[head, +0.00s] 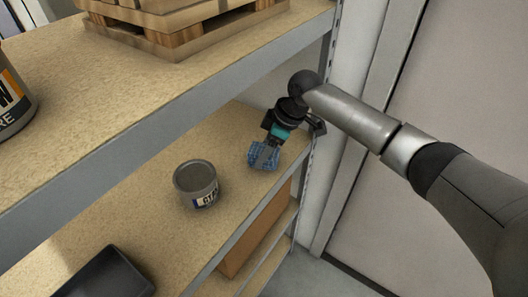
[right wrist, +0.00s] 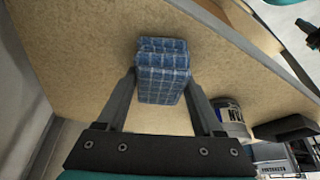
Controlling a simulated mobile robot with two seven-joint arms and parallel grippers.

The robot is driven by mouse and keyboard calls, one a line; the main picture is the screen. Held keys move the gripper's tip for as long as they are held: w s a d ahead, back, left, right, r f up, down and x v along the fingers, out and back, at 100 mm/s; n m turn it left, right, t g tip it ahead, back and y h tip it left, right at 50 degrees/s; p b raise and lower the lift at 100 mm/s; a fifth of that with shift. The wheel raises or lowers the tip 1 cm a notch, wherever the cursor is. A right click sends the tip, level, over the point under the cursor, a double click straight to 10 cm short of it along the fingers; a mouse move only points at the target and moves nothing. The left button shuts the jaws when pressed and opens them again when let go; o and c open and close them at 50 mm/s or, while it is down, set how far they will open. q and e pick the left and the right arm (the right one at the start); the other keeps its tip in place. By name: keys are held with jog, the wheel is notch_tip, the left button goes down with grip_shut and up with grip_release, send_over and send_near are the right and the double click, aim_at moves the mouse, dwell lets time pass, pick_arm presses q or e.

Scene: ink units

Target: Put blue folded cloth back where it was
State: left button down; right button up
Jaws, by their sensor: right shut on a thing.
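The blue folded cloth (head: 257,158) has a pale checked pattern. In the head view it is at my right gripper (head: 268,153), over the right end of the middle shelf (head: 236,190). In the right wrist view the cloth (right wrist: 162,70) sits between the two fingers of my right gripper (right wrist: 165,85), which is shut on it. The fingers hide parts of its sides. I cannot tell whether the cloth touches the shelf board. My left gripper is not in view.
A grey can (head: 196,184) stands on the middle shelf left of the cloth. A dark box (head: 105,275) lies further left. A wooden pallet (head: 180,25) and another can (head: 12,105) are on the upper shelf. A rack post (head: 325,80) stands close to my right arm.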

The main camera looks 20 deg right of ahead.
jog(key=o, duration=1.2)
jog(key=p+v, duration=0.2)
jog(key=v, duration=1)
jog(key=shift+p, duration=0.35)
jog(key=shift+s, duration=0.15)
